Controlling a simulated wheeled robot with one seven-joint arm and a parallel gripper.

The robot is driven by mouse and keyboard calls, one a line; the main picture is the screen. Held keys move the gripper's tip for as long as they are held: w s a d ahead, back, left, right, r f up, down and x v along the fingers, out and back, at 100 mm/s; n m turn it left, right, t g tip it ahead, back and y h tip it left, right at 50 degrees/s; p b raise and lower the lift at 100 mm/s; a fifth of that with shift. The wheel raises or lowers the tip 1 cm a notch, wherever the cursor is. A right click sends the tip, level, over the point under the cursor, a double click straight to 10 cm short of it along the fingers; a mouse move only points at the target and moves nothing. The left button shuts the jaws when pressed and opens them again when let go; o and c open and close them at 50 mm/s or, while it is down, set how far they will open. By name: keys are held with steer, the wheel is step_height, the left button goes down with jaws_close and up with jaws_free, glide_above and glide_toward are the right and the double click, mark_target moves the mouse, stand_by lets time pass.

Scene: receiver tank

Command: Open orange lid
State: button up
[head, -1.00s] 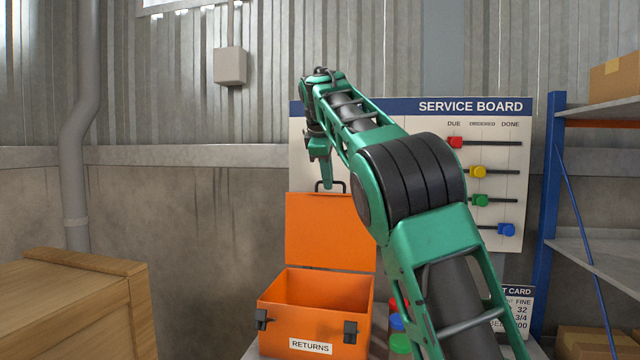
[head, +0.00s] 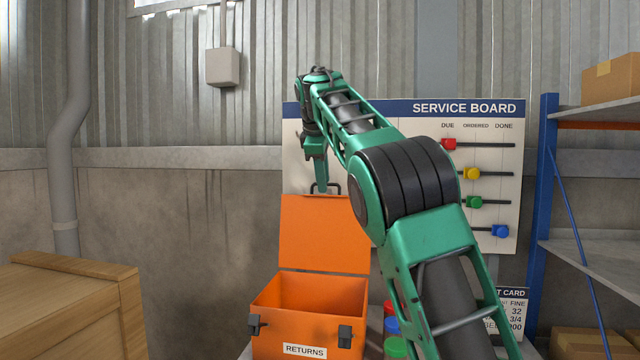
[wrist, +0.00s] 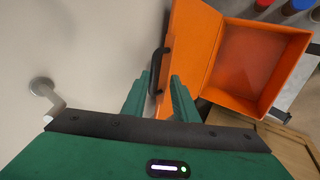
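The orange lid (head: 325,235) stands upright at the back of the orange box (head: 305,294) labelled RETURNS, and the box's inside shows. A black handle (head: 336,186) sits on the lid's top edge. My gripper (head: 321,184) is at the handle in the head view. In the wrist view my gripper (wrist: 160,85) has its two green fingers apart. The black handle (wrist: 158,70) lies between or just beyond the fingertips; I cannot tell whether they touch it. The lid (wrist: 188,50) and the open box (wrist: 255,62) are to the right there.
A service board (head: 470,150) with coloured sliders is on the wall behind. Red, blue and green round items (head: 392,325) stand right of the box. A wooden crate (head: 70,310) is at the left, and a blue-framed shelf (head: 548,200) at the right.

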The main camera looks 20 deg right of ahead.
steer(key=shift+a+f, duration=0.1)
steer(key=shift+f, duration=0.05)
stand_by(0.3)
steer(key=v, duration=1)
steer(key=shift+r, duration=0.4)
steer(key=shift+w+a, duration=0.1)
steer(key=shift+a, duration=0.05)
